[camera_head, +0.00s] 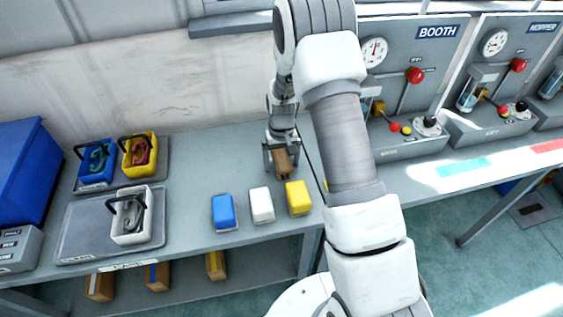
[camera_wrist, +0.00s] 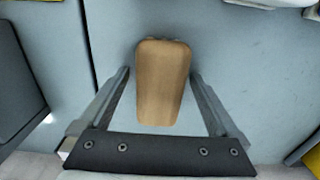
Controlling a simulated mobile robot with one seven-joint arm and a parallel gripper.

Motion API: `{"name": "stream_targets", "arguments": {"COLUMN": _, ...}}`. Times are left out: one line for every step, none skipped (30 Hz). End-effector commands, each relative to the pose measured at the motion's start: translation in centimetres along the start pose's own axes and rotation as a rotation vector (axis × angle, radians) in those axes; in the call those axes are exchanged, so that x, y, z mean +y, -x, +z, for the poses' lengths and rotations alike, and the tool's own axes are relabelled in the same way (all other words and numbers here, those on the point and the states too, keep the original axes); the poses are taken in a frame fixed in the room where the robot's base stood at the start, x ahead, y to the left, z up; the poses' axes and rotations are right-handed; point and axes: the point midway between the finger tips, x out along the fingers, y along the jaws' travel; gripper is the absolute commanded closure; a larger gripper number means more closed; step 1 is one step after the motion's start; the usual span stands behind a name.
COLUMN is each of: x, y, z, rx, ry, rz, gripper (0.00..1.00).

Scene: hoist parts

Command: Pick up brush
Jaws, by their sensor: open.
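The brush looks to be the brown wooden block-shaped piece (camera_head: 283,162) on the grey bench, in the head view behind the row of coloured blocks. In the wrist view its wooden top (camera_wrist: 161,84) lies between my two fingers, with a gap on each side.
Blue (camera_head: 223,211), white (camera_head: 261,205) and yellow (camera_head: 298,198) blocks stand near the bench's front edge. At left are grey trays (camera_head: 75,222) with small coloured bins and a large blue box (camera_head: 22,165). The booth panel (camera_head: 408,75) rises close at right.

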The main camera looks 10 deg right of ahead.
Motion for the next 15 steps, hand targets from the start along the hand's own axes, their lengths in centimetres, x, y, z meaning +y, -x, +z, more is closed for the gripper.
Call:
{"name": "stream_targets", "arguments": {"x": -0.01, "y": -0.1, "z": -0.02, "rx": 0.0, "ry": 0.0, "rz": 0.0, "gripper": 0.03}}
{"name": "stream_targets", "arguments": {"x": -0.01, "y": -0.12, "z": -0.02, "rx": 0.001, "ry": 0.0, "rz": 0.0, "gripper": 0.03}}
{"name": "stream_targets", "arguments": {"x": -0.01, "y": -0.12, "z": -0.03, "rx": 0.001, "ry": 0.0, "rz": 0.0, "gripper": 0.03}}
{"name": "stream_targets", "arguments": {"x": 0.0, "y": -0.1, "z": -0.03, "rx": 0.001, "ry": 0.0, "rz": 0.0, "gripper": 0.03}}
{"name": "stream_targets", "arguments": {"x": 0.0, "y": -0.1, "z": -0.03, "rx": 0.001, "ry": 0.0, "rz": 0.0, "gripper": 0.03}}
{"name": "stream_targets", "arguments": {"x": 0.0, "y": -0.1, "z": -0.02, "rx": 0.001, "ry": 0.0, "rz": 0.0, "gripper": 0.03}}
{"name": "stream_targets", "arguments": {"x": 0.0, "y": -0.1, "z": -0.02, "rx": 0.001, "ry": 0.0, "rz": 0.0, "gripper": 0.04}}
{"name": "stream_targets", "arguments": {"x": 0.0, "y": -0.09, "z": -0.02, "rx": 0.001, "ry": 0.0, "rz": 0.0, "gripper": 0.1}}
{"name": "stream_targets", "arguments": {"x": 0.0, "y": -0.09, "z": -0.02, "rx": 0.001, "ry": 0.0, "rz": 0.0, "gripper": 0.17}}
{"name": "stream_targets", "arguments": {"x": 0.0, "y": -0.09, "z": -0.02, "rx": 0.0, "ry": 0.0, "rz": 0.0, "gripper": 0.22}}
{"name": "stream_targets", "arguments": {"x": 0.0, "y": -0.09, "z": -0.02, "rx": 0.0, "ry": 0.0, "rz": 0.0, "gripper": 0.28}}
{"name": "stream_targets", "arguments": {"x": 0.0, "y": -0.09, "z": -0.02, "rx": 0.0, "ry": 0.0, "rz": 0.0, "gripper": 0.35}}
{"name": "stream_targets", "arguments": {"x": 0.0, "y": -0.08, "z": -0.01, "rx": 0.0, "ry": 0.0, "rz": 0.0, "gripper": 0.4}}
{"name": "stream_targets", "arguments": {"x": 0.0, "y": -0.08, "z": -0.01, "rx": 0.0, "ry": 0.0, "rz": 0.0, "gripper": 0.46}}
{"name": "stream_targets", "arguments": {"x": 0.0, "y": -0.08, "z": -0.01, "rx": 0.0, "ry": 0.0, "rz": 0.0, "gripper": 0.53}}
